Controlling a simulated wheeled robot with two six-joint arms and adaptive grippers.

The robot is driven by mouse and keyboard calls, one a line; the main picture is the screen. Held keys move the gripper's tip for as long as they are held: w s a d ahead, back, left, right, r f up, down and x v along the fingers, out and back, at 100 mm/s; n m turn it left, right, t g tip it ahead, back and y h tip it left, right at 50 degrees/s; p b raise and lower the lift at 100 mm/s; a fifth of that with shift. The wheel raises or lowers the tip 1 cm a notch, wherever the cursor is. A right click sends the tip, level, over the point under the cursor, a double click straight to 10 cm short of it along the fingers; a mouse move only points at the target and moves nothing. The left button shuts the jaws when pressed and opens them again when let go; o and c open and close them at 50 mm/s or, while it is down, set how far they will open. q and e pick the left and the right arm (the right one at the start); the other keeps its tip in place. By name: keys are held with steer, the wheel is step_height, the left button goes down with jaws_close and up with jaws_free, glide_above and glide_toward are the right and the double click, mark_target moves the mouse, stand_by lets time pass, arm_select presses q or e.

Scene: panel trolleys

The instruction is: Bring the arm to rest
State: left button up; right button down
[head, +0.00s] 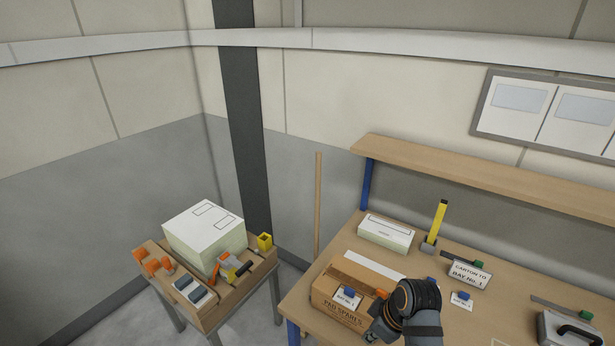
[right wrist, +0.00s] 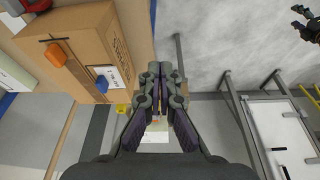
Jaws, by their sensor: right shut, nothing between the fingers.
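My right gripper (head: 379,330) is at the front edge of the workbench, just right of a cardboard carton (head: 336,313), partly hidden by my own wrist. In the right wrist view the two fingers (right wrist: 160,72) are together with nothing between them. The carton (right wrist: 92,42) shows at the upper left of that view, apart from the fingertips. A dark shape with an orange part at that view's upper right edge looks like my left gripper (right wrist: 303,20). It is too small and cut off to tell its state.
The workbench (head: 470,322) also holds a white box (head: 386,233), a yellow upright piece (head: 436,222) and a card sign (head: 469,274). A side trolley (head: 226,301) at left carries a large white carton (head: 204,231) and small tools. A shelf (head: 470,176) runs above the bench.

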arm_select(q)
steer(key=w, duration=0.7)
steer(key=s, duration=0.4)
arm_select(e)
steer(key=s+d+m+t+h, duration=0.2)
steer(key=s+d+m+h, duration=0.1)
steer(key=s+d+m, duration=0.75)
step_height(320, 180, down, 33)
steer(key=s+d+g+b, duration=0.1)
steer(key=s+g+b, duration=0.1)
steer(key=b, duration=0.5)
arm_select(q)
step_height(320, 180, down, 13)
steer(key=w+b, duration=0.1)
steer(key=b, duration=0.5)
steer(key=shift+w+t, duration=0.2)
steer(key=shift+t, duration=0.1)
arm_select(e)
steer(key=s+d+f, duration=0.1)
steer(key=s+f, duration=1.8)
steer(key=f, duration=0.4)
steer(key=shift+s+d+f+n+g, duration=0.2)
steer(key=shift+f+n+g, duration=0.15)
steer(key=shift+f+g, duration=0.05)
arm_select(q)
steer(key=shift+r, duration=0.1)
